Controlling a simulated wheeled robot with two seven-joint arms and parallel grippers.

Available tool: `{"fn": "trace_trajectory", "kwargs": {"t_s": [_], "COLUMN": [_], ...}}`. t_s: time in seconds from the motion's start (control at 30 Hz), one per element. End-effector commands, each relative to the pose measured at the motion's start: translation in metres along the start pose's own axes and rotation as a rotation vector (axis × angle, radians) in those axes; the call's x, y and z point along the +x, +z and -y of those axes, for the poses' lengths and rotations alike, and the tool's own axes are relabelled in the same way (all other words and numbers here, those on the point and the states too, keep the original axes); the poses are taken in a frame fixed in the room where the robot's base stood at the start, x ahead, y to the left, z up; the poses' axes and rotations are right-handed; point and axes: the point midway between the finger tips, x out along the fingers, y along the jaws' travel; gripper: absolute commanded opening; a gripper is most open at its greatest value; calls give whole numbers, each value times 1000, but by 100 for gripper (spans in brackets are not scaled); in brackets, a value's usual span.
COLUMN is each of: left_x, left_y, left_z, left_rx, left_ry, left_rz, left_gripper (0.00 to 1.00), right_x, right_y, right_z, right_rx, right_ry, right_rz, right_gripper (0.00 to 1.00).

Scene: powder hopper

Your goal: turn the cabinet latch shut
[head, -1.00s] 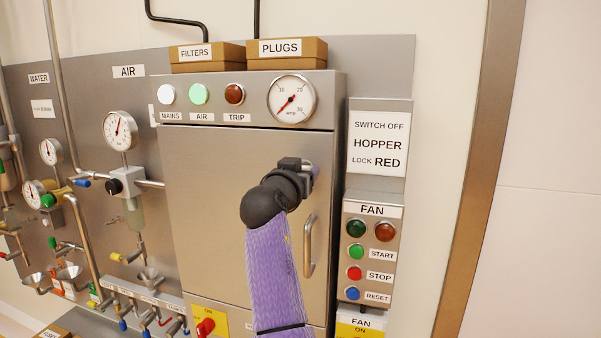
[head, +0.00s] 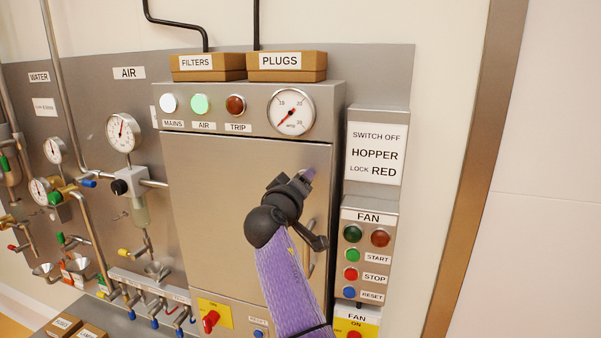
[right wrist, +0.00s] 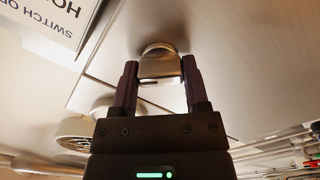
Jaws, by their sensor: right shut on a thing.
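The cabinet (head: 225,175) is a grey metal box with a flat door. Its latch (right wrist: 160,64) is a small rounded metal piece on the door, seen in the right wrist view between the two fingers. My right gripper (right wrist: 160,85) is shut on the latch, one finger on each side. In the head view my right gripper (head: 302,182) is at the upper right of the door and hides the latch. The gripper looks tilted there. My left gripper is not in view.
The door handle (head: 309,262) is partly behind my right arm. The fan button box (head: 367,255) and the switch-off sign (head: 376,154) stand close to the right. Gauges and pipes fill the left. Boxes marked filters (head: 208,67) and plugs (head: 287,66) sit on top.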

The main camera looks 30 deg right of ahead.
Motion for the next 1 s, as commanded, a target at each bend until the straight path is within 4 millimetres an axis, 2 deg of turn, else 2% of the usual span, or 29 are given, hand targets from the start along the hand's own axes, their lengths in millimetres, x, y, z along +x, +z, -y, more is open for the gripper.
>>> {"fn": "trace_trajectory", "kwargs": {"t_s": [0.03, 0.5, 1.0], "left_x": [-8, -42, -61], "left_y": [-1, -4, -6], "left_z": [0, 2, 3], "left_rx": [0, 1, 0], "left_ry": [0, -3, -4], "left_rz": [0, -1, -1], "left_gripper": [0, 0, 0], "right_x": [0, 0, 0], "right_y": [-2, -2, -1], "right_z": [-3, -2, 0], "right_rx": [-43, -467, -719], "right_ry": [0, 0, 0], "right_rz": [-1, 0, -1], "right_gripper": [0, 0, 0]}}
